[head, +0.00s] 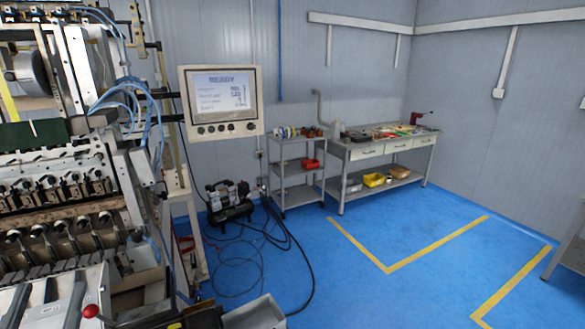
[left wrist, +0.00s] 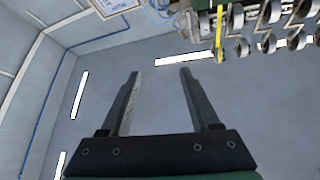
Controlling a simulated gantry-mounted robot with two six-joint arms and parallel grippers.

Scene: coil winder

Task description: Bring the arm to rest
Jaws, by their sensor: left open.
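My left gripper (head: 112,114) reaches in from the left edge of the head view, in front of the coil winder (head: 60,215). Its dark green body lies roughly level and its dark fingers point right. In the left wrist view the two fingers (left wrist: 158,72) stand wide apart, with nothing between them. Part of the winder (left wrist: 265,25), with a row of round pieces, shows at the top right there, apart from the fingers. My right gripper is not in view.
A screen panel (head: 221,101) stands right of the winder, with a compressor (head: 229,201) and loose hoses on the floor below. A shelf cart (head: 297,170) and a workbench (head: 380,150) stand by the back wall. The blue floor (head: 400,290) at right is clear.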

